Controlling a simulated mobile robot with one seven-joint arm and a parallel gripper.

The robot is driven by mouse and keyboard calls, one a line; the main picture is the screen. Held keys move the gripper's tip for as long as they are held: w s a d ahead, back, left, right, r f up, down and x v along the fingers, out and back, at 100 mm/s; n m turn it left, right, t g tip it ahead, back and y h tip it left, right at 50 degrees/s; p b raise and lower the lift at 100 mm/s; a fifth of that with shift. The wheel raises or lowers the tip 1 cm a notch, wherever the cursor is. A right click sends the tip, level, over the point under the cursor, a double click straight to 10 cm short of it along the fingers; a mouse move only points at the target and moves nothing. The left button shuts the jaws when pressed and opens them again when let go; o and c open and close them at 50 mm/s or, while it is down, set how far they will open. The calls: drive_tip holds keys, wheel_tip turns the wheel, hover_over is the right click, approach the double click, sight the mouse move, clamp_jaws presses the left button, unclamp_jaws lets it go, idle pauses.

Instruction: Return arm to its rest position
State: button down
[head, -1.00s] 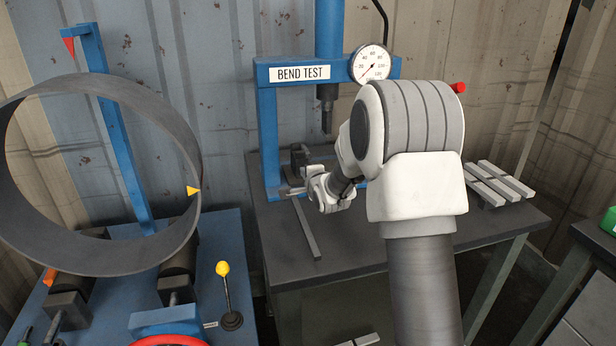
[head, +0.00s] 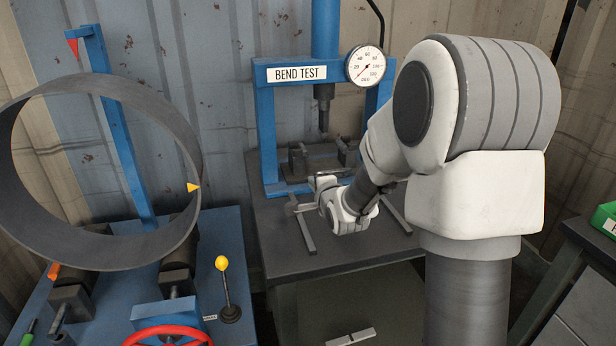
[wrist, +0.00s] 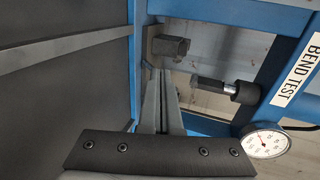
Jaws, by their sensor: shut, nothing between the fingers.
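My arm reaches over the dark table in front of the blue bend test press (head: 267,130). My upper arm hides the table's right part.
A grey bar (head: 305,235) lies on the table below my gripper; it also shows in the wrist view (wrist: 70,46). A pressure gauge (head: 366,66) sits on the press. A large metal ring (head: 183,150) stands on the blue machine at left. A green bin (head: 605,218) is at right.

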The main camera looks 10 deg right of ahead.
drive_tip(key=s+a+r+n+g, duration=0.1)
drive_tip(key=s+r+n+g, duration=0.35)
drive_tip(key=s, duration=0.75)
drive_tip(key=s+a+r+n+g+p, duration=0.1)
drive_tip(key=s+n, duration=0.6)
drive_tip(key=s, duration=0.6)
drive_tip(key=s+a+r+n+g, duration=0.1)
drive_tip(key=s+r+n+g, duration=0.15)
drive_tip(key=s+n, duration=0.65)
wheel_tip(320, 180, up, 14)
drive_tip(key=s+m+p, duration=0.2)
drive_tip(key=m+p, duration=0.1)
drive_tip(key=p, duration=1.1)
drive_tip(key=shift+s+f+g+h, duration=0.2)
drive_tip(key=shift+f+g+h, duration=0.1)
drive_tip(key=shift+g, duration=0.1)
drive_tip(key=shift+d, duration=0.25)
